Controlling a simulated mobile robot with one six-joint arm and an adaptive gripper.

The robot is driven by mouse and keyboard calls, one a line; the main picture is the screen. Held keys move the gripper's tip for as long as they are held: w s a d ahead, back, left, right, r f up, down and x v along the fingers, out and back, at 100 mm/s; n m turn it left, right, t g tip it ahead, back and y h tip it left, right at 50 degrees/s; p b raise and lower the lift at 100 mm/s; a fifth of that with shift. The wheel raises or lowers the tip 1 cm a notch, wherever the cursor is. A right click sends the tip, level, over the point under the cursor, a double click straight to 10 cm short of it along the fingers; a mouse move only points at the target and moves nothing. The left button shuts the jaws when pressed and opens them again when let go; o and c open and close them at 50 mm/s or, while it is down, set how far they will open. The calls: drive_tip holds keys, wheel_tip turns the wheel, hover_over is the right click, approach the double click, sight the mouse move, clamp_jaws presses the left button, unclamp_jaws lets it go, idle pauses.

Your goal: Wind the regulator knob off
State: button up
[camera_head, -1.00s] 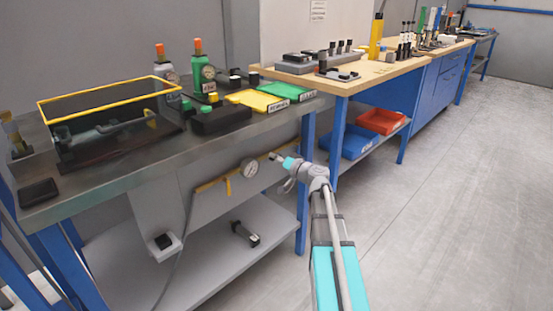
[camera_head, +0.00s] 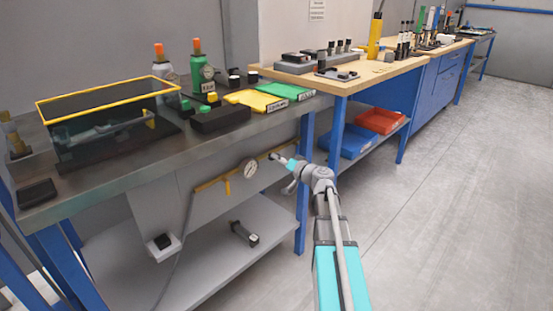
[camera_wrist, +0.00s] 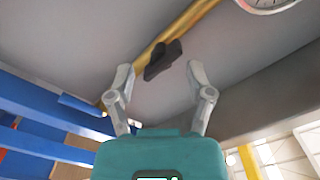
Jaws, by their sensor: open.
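A black knob-like part (camera_wrist: 162,60) sits on a yellow pipe (camera_wrist: 165,42) under the bench in the wrist view. I take it for the regulator knob, though its shape is partly unclear. My gripper (camera_wrist: 158,82) is open. Its two fingers point toward the black part, which shows between and just beyond the fingertips, and nothing is held. In the head view my gripper (camera_head: 277,158) is at the right end of the yellow pipe (camera_head: 212,184), below the bench edge. The knob is too small to make out there. A round white gauge (camera_head: 250,168) is on the pipe, left of my gripper.
The grey metal bench (camera_head: 110,168) overhangs the pipe. A blue bench leg (camera_head: 303,200) stands close to my arm's left. A lower shelf (camera_head: 200,255) holds a small dark object (camera_head: 244,233). The floor to the right (camera_head: 450,210) is clear.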

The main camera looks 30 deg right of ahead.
drive_tip(key=v, duration=1)
idle(0.4)
drive_tip(key=s+a+f+n+g+y, duration=0.15)
drive_tip(key=a+f+g, duration=0.3)
drive_tip(key=a, duration=0.45)
drive_tip(key=s+a+f+n+g, duration=0.15)
drive_tip(key=a+f+g, duration=0.3)
drive_tip(key=a, duration=0.45)
drive_tip(key=s+a+f+n+g+h+p, duration=0.1)
drive_tip(key=s+a+f+g+h, duration=0.3)
drive_tip(key=s+a, duration=0.15)
drive_tip(key=s+a+f+n+g+h+p, duration=0.1)
drive_tip(key=s+a+f+g+h+p, duration=0.1)
drive_tip(key=s+a+f+g+h, duration=0.3)
wheel_tip(320, 180, up, 40)
drive_tip(key=d+t+y+p, duration=0.1)
drive_tip(key=p, duration=3.6)
drive_tip(key=shift+s+f, duration=0.2)
drive_tip(key=shift+s, duration=0.15)
drive_tip(key=shift+d, duration=0.15)
